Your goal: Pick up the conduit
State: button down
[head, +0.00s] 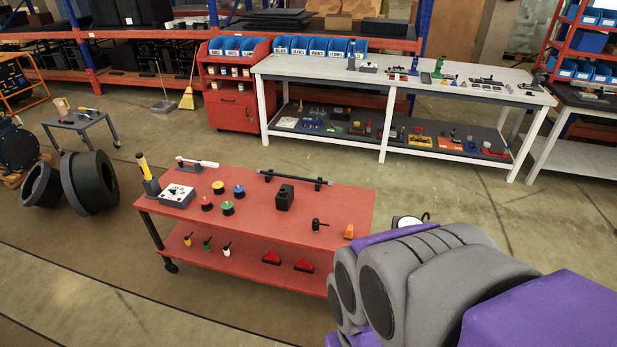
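A dark, thin rod that looks like the conduit (294,178) lies level along the far edge of the red cart's top (255,215). It seems to rest in two small holders near its ends. My grey and purple arm fills the lower right, beyond the cart's right end. My gripper's fingers do not show in this view, and the arm hides the cart's near right corner. Nothing covers the conduit.
A white workbench (300,68) stands behind. Open floor lies between them.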

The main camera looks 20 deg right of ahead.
aim_at(329, 183)
jog(key=i+l, duration=0.3)
jog(key=i, duration=0.15)
jog(key=i+l, duration=0.35)
jog(key=i+j+z, duration=0.15)
jog(key=z, duration=0.3)
jog(key=i+j+z, duration=0.1)
jog(key=z, duration=0.35)
jog(key=i+j+z, duration=0.2)
jog(key=j, duration=0.65)
jog(key=i+j+z, duration=0.15)
jog(key=j, duration=0.75)
jog(key=j+z, duration=0.2)
jog(key=j, duration=0.7)
